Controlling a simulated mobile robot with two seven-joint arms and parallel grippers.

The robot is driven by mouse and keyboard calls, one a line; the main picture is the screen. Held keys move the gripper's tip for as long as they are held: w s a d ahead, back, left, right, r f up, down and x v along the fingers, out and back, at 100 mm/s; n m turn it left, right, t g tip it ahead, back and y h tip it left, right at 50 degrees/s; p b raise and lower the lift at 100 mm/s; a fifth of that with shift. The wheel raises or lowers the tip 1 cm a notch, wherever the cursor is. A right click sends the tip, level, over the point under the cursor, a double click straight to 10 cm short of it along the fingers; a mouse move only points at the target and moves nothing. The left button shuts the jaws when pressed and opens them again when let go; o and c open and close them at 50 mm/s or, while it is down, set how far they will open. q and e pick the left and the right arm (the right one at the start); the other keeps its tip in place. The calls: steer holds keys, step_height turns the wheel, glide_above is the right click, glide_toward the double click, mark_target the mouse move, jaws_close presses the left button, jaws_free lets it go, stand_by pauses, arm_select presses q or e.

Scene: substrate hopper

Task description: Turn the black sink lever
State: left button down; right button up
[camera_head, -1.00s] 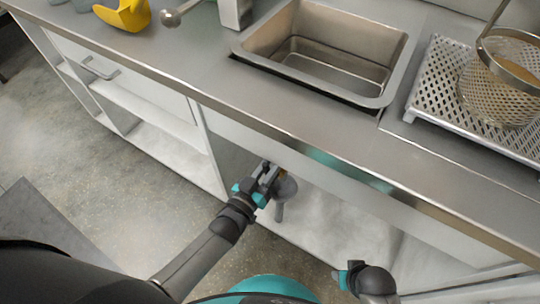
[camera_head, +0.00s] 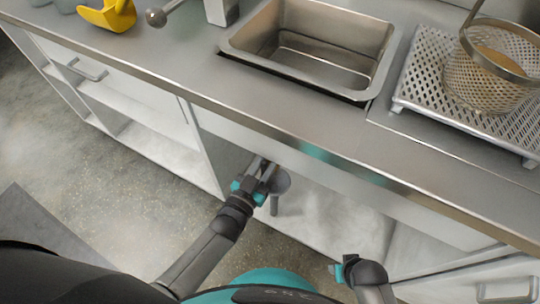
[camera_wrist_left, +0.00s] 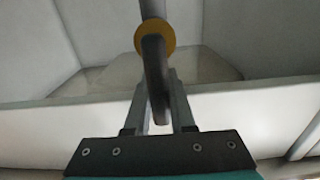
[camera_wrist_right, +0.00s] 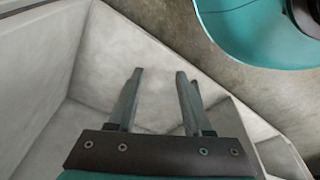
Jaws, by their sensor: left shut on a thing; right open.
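The black sink lever (camera_wrist_left: 156,75) shows in the left wrist view as a dark bar below a yellow ring (camera_wrist_left: 155,38) on a grey pipe (camera_wrist_left: 152,9). My left gripper (camera_wrist_left: 158,92) is shut on the lever, with a finger on each side of it. In the head view the left gripper (camera_head: 262,172) reaches under the counter below the sink (camera_head: 321,62), and the lever is largely hidden there. My right gripper (camera_head: 336,272) is low in front of the cabinet. In the right wrist view the right gripper (camera_wrist_right: 159,75) is open and empty.
The steel counter (camera_head: 200,65) edge runs just above my left gripper. A perforated tray (camera_head: 418,85) with a mesh basket (camera_head: 485,85) stands at right, and a yellow object (camera_head: 108,15) lies at far left. The open cabinet shelf (camera_head: 325,215) has free room.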

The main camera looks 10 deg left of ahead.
arm_select(q)
steer(key=c, duration=0.8)
jaws_free()
steer(key=shift+o, duration=0.2)
steer(key=shift+s, duration=0.2)
steer(key=shift+s+a, duration=0.2)
steer(key=shift+s, duration=0.15)
steer(key=p+v, duration=0.3)
steer(key=v, duration=1.1)
arm_select(e)
steer(key=s+d+f, duration=0.3)
steer(key=s+f, duration=0.1)
steer(key=shift+d+f, duration=0.2)
steer(key=shift+f, duration=0.15)
